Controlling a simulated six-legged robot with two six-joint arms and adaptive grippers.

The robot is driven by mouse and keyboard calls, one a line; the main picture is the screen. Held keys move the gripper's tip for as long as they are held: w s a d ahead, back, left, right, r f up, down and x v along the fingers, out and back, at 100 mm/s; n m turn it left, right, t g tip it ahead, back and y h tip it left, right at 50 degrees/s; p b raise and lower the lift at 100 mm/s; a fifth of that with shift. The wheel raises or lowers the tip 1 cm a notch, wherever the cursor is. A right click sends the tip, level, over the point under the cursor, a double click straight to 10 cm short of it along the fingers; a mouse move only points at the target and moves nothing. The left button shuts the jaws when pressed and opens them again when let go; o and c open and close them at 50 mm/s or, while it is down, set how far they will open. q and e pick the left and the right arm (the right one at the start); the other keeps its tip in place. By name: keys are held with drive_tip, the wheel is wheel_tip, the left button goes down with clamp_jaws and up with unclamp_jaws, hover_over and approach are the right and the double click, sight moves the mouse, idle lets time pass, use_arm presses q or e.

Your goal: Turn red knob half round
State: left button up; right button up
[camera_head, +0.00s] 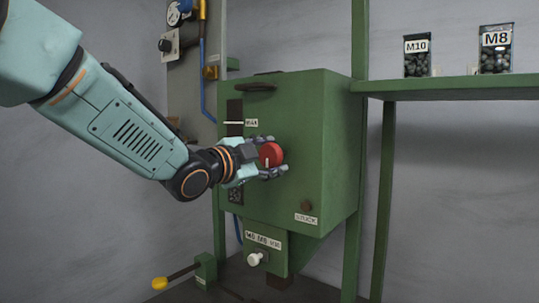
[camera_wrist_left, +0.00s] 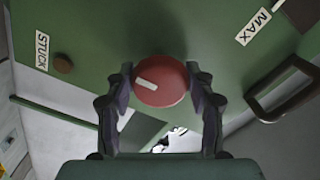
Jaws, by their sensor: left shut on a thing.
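The red knob (camera_head: 271,155) is on the front of a green machine box (camera_head: 318,140). It has a white pointer line, which in the head view lies low on its left side. My left gripper (camera_head: 268,160) is shut on the knob, a finger above and a finger below it. In the left wrist view the red knob (camera_wrist_left: 160,84) sits between the two dark fingers of the left gripper (camera_wrist_left: 163,95), and its white line points up and left. A MAX label (camera_head: 252,123) is above and left of the knob. My right gripper is not in view.
A brown button (camera_head: 306,206) with a STUCK label is at the lower right of the box. A white knob (camera_head: 254,259) is below, and a yellow-handled lever (camera_head: 160,283) is lower left. Bins of dark parts (camera_head: 495,58) stand on a green shelf (camera_head: 450,86) at right.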

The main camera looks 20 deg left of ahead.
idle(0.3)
use_arm(q)
drive_tip(key=o, duration=1.2)
drive_tip(key=shift+c, duration=0.2)
